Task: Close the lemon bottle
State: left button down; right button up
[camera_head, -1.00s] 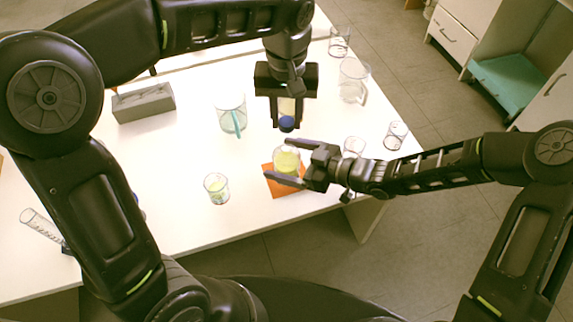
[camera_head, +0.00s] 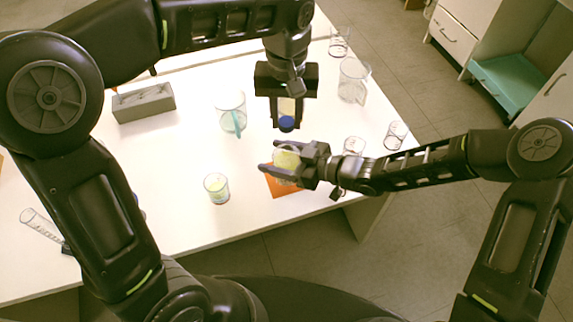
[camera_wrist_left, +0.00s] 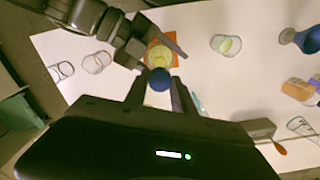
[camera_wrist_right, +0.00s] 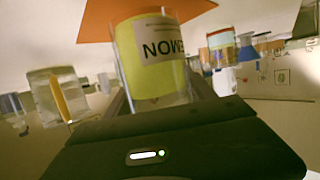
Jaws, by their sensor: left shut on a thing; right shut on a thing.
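The lemon bottle (camera_head: 286,158) is a clear glass with yellow liquid, standing at the orange mat (camera_head: 282,190). In the right wrist view the bottle (camera_wrist_right: 150,75) shows a white label reading as upside-down lettering. My right gripper (camera_head: 269,156) is shut around the bottle's sides. My left gripper (camera_head: 287,127) points down and is shut on a blue stopper (camera_head: 286,122), behind and above the bottle. The left wrist view also shows the stopper (camera_wrist_left: 160,79) between the fingertips, apart from the bottle (camera_wrist_left: 159,55). The bottle's mouth is partly hidden by the right fingers.
A glass with pale green liquid (camera_head: 217,188) stands left of the mat. A beaker with a teal rod (camera_head: 231,113) and a grey block (camera_head: 143,103) stand further back. Several empty glasses, including a large beaker (camera_head: 352,82), stand at the right. The table's front edge is close.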

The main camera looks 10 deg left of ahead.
grip_shut()
dwell(0.3)
pick_arm(q)
send_near(287, 162)
jog(key=shift+w+a+f, duration=0.2)
jog(key=shift+w+f, duration=0.35)
jog(key=shift+w, duration=0.05)
jog(key=shift+w+a+f, duration=0.15)
jog(key=shift+w+f, duration=0.4)
jog(key=shift+w, duration=0.05)
jog(key=shift+f, duration=0.1)
jog(key=shift+f, duration=0.8)
jog(key=shift+f, duration=0.55)
dwell(0.4)
